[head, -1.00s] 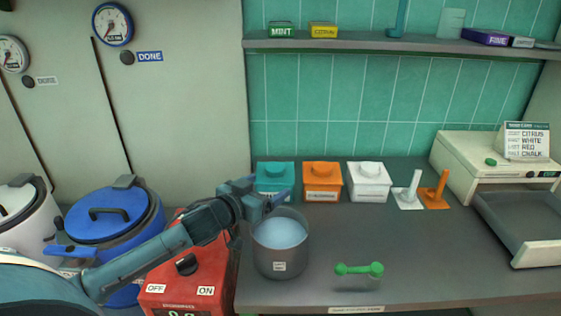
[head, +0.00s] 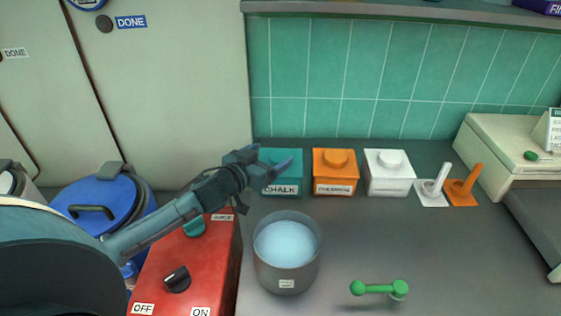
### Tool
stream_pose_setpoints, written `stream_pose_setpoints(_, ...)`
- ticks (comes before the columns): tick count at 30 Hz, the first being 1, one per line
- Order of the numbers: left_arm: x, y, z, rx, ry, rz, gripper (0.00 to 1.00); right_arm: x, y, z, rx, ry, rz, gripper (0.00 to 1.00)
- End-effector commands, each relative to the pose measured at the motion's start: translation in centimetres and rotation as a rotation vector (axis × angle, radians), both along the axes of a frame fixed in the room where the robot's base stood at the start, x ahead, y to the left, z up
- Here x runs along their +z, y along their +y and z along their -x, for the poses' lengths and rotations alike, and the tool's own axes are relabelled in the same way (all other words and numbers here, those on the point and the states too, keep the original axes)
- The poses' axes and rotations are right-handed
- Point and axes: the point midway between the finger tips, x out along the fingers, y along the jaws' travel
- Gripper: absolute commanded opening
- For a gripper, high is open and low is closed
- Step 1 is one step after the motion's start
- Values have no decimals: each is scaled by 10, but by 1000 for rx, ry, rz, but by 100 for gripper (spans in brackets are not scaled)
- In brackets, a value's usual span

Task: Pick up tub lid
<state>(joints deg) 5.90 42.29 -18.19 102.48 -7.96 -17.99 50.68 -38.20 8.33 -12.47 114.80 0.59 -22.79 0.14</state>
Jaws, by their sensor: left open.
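Three lidded tubs stand in a row against the tiled wall: a teal tub labelled CHALK (head: 283,189), an orange tub (head: 336,186) and a white tub (head: 389,186). Each has a lid with a round knob: the orange lid (head: 335,158) and white lid (head: 388,158) show fully. The teal lid (head: 268,155) is partly hidden behind my left gripper (head: 276,160). That gripper is open, its fingers pointing right across the front of the teal lid. I cannot tell whether it touches the lid. My right gripper is not in view.
A grey pot of pale blue liquid (head: 286,246) stands in front of the tubs. White (head: 434,188) and orange (head: 465,187) upright-handled tools stand right of the tubs. A red control box (head: 190,262) is below my left arm.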

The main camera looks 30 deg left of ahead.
Motion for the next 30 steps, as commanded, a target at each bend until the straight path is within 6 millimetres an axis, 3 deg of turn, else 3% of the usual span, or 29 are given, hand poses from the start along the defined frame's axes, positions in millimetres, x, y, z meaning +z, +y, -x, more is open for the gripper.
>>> stream_pose_setpoints(4,-30,0,0,1,2,3,83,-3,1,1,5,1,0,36)
stream_pose_setpoints(14,-29,-4,-26,0,-3,0,83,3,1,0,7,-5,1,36)
stream_pose_setpoints(22,-35,-9,-65,1,-2,1,83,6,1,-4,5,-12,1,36)
stream_pose_setpoints(30,-37,-11,-74,-1,-1,0,83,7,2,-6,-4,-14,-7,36)
